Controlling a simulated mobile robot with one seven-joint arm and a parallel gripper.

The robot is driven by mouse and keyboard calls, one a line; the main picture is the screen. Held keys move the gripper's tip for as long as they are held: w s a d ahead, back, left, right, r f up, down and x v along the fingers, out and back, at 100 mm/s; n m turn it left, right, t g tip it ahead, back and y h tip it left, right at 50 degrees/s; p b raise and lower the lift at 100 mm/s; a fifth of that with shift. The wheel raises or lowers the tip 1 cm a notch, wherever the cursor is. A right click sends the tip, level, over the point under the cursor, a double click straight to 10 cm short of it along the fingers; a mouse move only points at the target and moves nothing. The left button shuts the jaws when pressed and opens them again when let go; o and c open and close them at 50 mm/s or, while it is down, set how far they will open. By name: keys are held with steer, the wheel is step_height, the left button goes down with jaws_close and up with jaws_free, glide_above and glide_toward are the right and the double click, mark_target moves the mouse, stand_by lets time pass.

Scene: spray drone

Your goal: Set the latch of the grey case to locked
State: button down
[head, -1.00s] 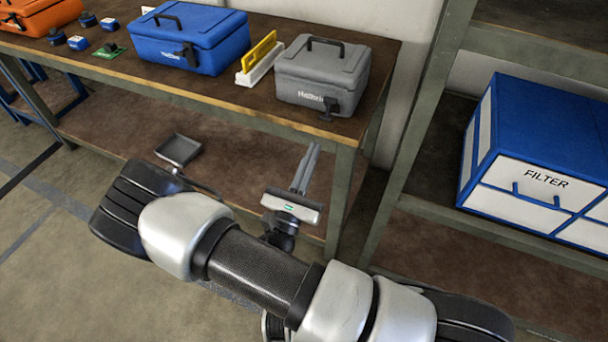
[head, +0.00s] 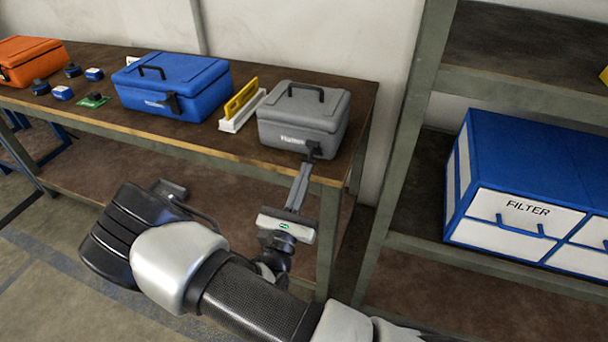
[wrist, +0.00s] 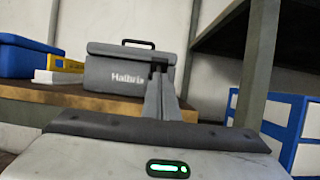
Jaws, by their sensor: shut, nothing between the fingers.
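The grey case (head: 302,118) stands shut on the right end of the workbench, its black handle on the lid. Its black latch (head: 313,149) is on the front face, right of the lettering. My gripper (head: 305,166) is shut and empty, its fingertips just below and in front of the latch. In the wrist view the grey case (wrist: 125,73) is straight ahead and the gripper fingers (wrist: 161,82) partly cover the latch (wrist: 159,64). I cannot tell whether the fingertips touch the latch, nor its setting.
A yellow and white holder (head: 240,108) and a blue case (head: 172,92) stand left of the grey case. An orange case (head: 28,60) is at the far left. A shelf with a blue and white FILTER cabinet (head: 520,175) stands to the right. The workbench front edge (head: 200,148) runs below the cases.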

mark_target(308, 148)
steer(key=shift+r+g+p, duration=0.3)
steer(key=shift+r+p, duration=0.2)
steer(key=shift+p, duration=0.25)
steer(key=shift+w+d+r+g+y+p, duration=0.25)
steer(key=shift+r+g+p, duration=0.65)
steer(key=shift+p, duration=1.4)
steer(key=shift+w+r+g+y+p, duration=0.45)
steer(key=shift+r+g+p, duration=0.4)
steer(key=shift+p, duration=1.45)
steer(key=shift+w+d+r+g+y+p, duration=0.25)
steer(key=shift+r+g+p, duration=0.65)
steer(key=shift+p, duration=1.4)
steer(key=shift+w+a+r, duration=0.1)
steer(key=shift+w+r, duration=0.05)
steer(key=shift+w, duration=0.05)
steer(key=shift+t, duration=0.25)
